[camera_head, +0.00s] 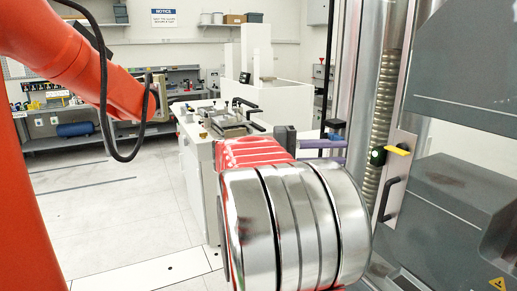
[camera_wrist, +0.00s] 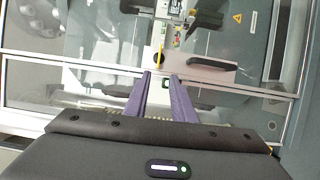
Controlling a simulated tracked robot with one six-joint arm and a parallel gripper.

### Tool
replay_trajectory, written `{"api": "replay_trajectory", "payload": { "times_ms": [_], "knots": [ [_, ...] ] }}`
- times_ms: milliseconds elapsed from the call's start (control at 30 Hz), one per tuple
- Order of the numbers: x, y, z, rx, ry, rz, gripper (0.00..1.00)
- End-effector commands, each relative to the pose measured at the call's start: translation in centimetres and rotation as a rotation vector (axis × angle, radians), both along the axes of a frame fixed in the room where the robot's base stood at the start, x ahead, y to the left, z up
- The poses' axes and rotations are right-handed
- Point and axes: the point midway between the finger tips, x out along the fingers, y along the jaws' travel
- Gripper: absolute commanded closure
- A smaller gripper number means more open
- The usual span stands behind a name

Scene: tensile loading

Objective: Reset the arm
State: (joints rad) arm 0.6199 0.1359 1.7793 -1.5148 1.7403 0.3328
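My gripper has two purple fingers, seen in the wrist view (camera_wrist: 160,74) with a clear gap between their tips and nothing held. In the head view the fingers (camera_head: 342,150) show as two purple bars pointing right, just behind my shiny metal joint, in front of the testing machine. My orange arm link crosses the upper left of the head view. In the wrist view the fingers point toward the machine's glazed front, with a black handle (camera_wrist: 212,64) beyond the right fingertip. Part of my wrist is hidden behind the metal joint.
The grey testing machine (camera_head: 455,190) fills the right side, with a yellow latch (camera_head: 398,150) and a black door handle (camera_head: 387,199). A white bench (camera_head: 205,180) with a metal fixture (camera_head: 230,121) stands behind my arm. Open floor (camera_head: 110,215) lies to the left.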

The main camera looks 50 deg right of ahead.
Motion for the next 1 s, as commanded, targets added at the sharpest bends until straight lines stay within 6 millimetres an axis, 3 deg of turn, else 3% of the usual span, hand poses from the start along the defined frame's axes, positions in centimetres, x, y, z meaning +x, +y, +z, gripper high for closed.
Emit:
{"api": "replay_trajectory", "payload": {
  "times_ms": [333,433,567,667,867,1000],
  "knots": [
    [0.1,-0.2,-0.1,0.011,0.006,0.008,0.77],
    [0.6,-0.6,-1.4,0.068,-0.004,0.038,0.77],
    [1.1,-0.6,-6.1,0.219,-0.037,0.078,0.77],
    [1.2,0.4,-10.2,0.355,-0.094,0.115,0.77],
    [2.5,5.6,-16.6,0.593,-0.247,0.225,0.77],
    [4.0,10.6,-20.0,0.734,-0.37,0.317,0.77]
  ]
}}
